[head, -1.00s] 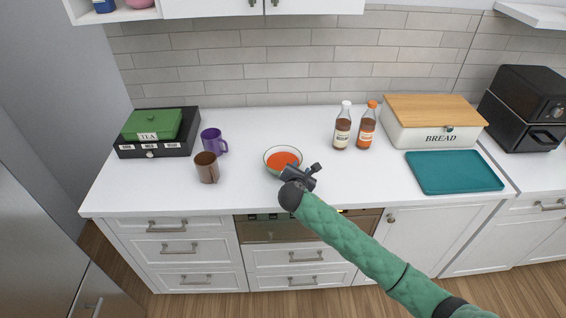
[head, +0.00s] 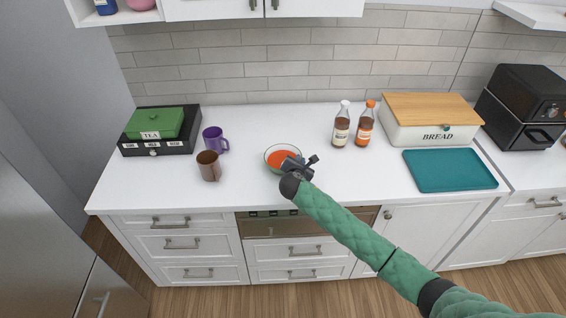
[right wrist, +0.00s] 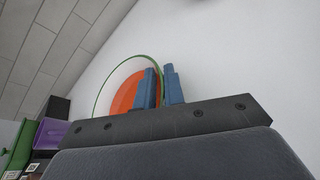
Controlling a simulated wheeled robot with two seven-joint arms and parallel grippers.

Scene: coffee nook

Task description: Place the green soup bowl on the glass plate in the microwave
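The soup bowl (head: 269,163) is pale with a thin green rim and holds orange soup. It stands upright on the white counter. My right gripper (head: 290,166) is at its near right edge. In the right wrist view, the two blue fingertips (right wrist: 160,88) are close together with a narrow gap. The green rim of the bowl (right wrist: 97,95) runs in to the fingers; I cannot tell whether they press on the wall. The glass plate is not seen. A steel-fronted appliance (head: 262,228) is built in below the counter, partly behind my arm. My left gripper is not in view.
A brown mug (head: 208,167) and a purple mug (head: 213,141) stand left of the bowl. Two bottles (head: 341,128) (head: 365,127), a bread box (head: 425,132) and a teal tray (head: 450,170) are to the right. A black appliance (head: 520,105) stands far right. The counter's front is clear.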

